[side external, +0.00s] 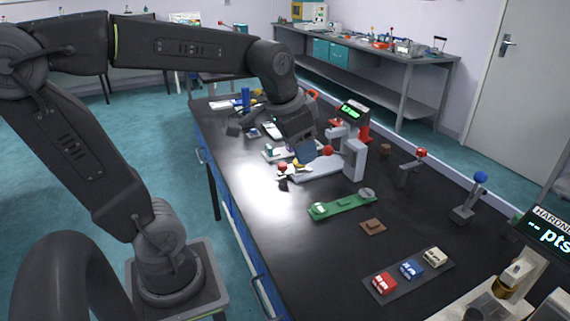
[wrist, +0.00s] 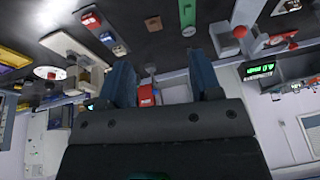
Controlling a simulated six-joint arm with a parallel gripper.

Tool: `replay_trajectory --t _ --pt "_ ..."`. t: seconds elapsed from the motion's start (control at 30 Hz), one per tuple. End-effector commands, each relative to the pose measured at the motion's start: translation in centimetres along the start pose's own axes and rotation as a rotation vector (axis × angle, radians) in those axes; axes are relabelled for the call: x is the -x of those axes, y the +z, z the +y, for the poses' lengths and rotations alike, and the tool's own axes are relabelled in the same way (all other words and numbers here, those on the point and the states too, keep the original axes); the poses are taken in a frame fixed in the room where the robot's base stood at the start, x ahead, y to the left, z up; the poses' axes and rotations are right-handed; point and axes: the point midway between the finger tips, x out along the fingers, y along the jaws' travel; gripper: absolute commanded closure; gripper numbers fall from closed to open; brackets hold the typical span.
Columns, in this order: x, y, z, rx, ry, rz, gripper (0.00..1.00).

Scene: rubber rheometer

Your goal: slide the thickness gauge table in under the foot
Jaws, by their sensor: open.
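A pale grey bench device, which looks like the thickness gauge, has a flat base plate (side external: 318,171) and an upright column (side external: 354,160). A red knob (side external: 327,150) sits beside the column, and another red knob (side external: 283,167) is at the plate's left end. My gripper (side external: 300,160) is low over the left part of this plate and hides some of it. I cannot make out the foot or the sliding table clearly. In the wrist view my gripper's blue fingers (wrist: 160,78) are apart, with nothing held between them. A red block (wrist: 146,95) shows beyond the gap.
A display with green digits (side external: 352,112) stands behind the column. A green strip (side external: 340,208), a brown pad (side external: 372,226) and a dark tray (side external: 408,276) with red, blue and cream blocks lie nearer. Levers with red (side external: 421,153) and blue (side external: 480,177) knobs stand right.

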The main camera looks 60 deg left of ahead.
Motion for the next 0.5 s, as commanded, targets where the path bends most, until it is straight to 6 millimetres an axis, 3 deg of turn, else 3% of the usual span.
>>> replay_trajectory --t 0.1,0.23,0.37,0.5 --pt "-1.9 -3.1 -5.1 -0.031 -0.006 -0.086 0.42" --pt "-4.5 -5.3 -11.0 -0.073 0.008 -0.167 0.42" --pt "-7.8 -5.9 -17.4 -0.112 0.043 -0.239 0.42" --pt "-11.1 -5.2 -23.3 -0.149 0.087 -0.291 0.42"
